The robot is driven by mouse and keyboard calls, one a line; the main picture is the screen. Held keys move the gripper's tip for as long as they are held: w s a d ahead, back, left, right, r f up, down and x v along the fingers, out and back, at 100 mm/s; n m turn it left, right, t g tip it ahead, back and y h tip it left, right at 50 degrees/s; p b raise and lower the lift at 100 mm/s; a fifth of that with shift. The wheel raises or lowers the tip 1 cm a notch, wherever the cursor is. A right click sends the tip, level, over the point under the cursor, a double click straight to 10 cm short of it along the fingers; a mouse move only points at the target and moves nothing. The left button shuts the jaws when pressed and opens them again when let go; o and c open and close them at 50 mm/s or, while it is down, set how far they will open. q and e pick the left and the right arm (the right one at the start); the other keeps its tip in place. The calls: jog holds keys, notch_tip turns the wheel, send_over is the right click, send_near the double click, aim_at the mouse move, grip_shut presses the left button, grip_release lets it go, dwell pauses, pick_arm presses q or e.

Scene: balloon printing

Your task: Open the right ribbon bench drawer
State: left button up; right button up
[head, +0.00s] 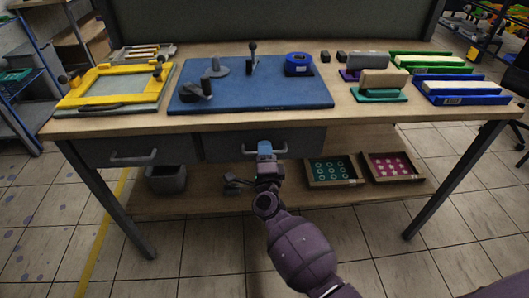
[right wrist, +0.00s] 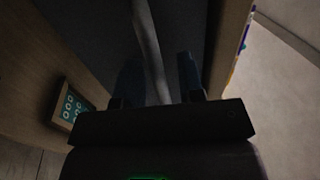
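The right ribbon bench drawer (head: 308,142) is a dark grey front under the middle of the bench top and looks shut. Its pale bar handle (head: 281,151) is partly hidden by my right gripper (head: 265,151), which reaches it from the front. In the right wrist view the handle bar (right wrist: 151,50) runs between the two fingers of the right gripper (right wrist: 158,80). Dark gaps show between bar and fingers, so the gripper looks open around the handle. My left gripper is not in view.
A second drawer (head: 100,152) with its own handle is to the left. The wooden bench top (head: 350,120) holds a blue mat (head: 250,98), a yellow frame (head: 115,69) and blocks. A grey bin (head: 166,180) and two shallow trays (head: 335,170) are on the lower shelf.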

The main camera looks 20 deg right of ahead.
grip_shut()
jog(key=shift+s, duration=0.15)
pick_arm(q)
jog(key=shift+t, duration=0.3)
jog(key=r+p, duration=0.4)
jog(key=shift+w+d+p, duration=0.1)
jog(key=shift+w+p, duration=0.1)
jog(key=shift+p, duration=0.1)
pick_arm(e)
jog(key=r+v, duration=0.2)
jog(key=v, duration=1.2)
jog(key=s+r+v, duration=0.1)
jog(key=r+v, duration=0.2)
jog(key=v, duration=1.1)
jog(key=shift+a+r, duration=0.15)
jog(key=shift+a, duration=0.05)
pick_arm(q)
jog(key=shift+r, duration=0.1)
pick_arm(e)
jog(key=shift+o, duration=0.3)
grip_release()
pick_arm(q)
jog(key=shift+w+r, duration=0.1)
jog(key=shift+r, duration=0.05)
